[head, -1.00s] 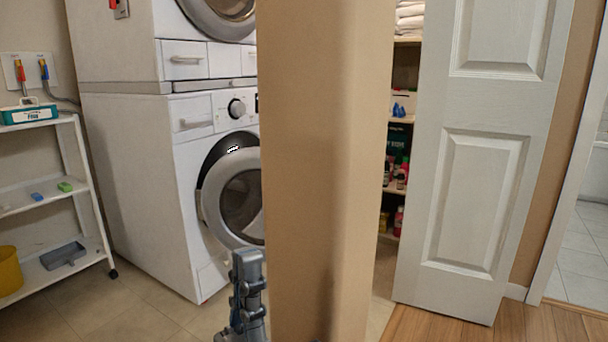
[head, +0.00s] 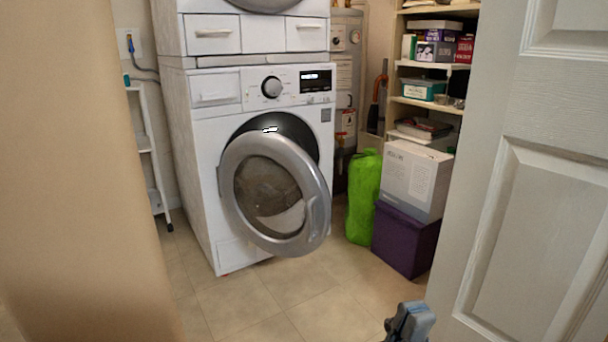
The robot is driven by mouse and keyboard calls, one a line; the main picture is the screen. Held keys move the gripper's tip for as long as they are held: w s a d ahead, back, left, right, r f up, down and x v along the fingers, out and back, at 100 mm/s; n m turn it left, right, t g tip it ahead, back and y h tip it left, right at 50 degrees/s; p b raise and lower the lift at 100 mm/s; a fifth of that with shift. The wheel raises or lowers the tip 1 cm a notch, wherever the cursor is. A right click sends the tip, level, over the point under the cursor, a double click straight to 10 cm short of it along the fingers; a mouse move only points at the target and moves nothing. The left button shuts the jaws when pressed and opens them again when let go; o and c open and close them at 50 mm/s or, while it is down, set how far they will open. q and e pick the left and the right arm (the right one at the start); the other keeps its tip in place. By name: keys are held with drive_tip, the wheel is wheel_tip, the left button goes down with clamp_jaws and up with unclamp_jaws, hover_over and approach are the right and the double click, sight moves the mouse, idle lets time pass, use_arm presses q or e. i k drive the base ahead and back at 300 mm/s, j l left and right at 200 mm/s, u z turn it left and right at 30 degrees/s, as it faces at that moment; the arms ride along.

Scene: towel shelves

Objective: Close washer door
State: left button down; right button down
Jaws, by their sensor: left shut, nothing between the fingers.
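The white washer (head: 205,150) stands left of centre in the head view, under a second white machine. Its round door (head: 275,195), with a grey ring and dark glass, stands open and swung out toward me. The dark opening shows behind the door's upper edge. A handle (head: 312,213) is on the right side of the door ring. My left gripper (head: 410,318) is low at the bottom edge, right of centre, shut and empty. It is apart from the washer door. My right gripper is not in view.
A beige wall edge (head: 75,180) fills the left, and a white panel door (head: 535,190) fills the right. Tiled floor (head: 290,300) between them is clear. A green bag (head: 364,195), a purple box (head: 403,238) and a white box (head: 413,178) stand right of the washer.

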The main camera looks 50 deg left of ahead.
sight(315, 220)
drive_tip(key=u, duration=0.45)
drive_tip(key=i+l+u, duration=0.1)
drive_tip(key=u, duration=0.4)
drive_tip(key=l+u, duration=0.2)
drive_tip(key=u, duration=0.25)
drive_tip(key=l+u, duration=0.15)
drive_tip(key=u, duration=0.35)
drive_tip(key=i+u, duration=0.1)
drive_tip(key=u, duration=0.25)
drive_tip(key=i+j+u, duration=0.1)
drive_tip(key=u, duration=0.3)
drive_tip(key=i+u, duration=0.1)
drive_tip(key=u, duration=0.25)
drive_tip(key=i, duration=0.25)
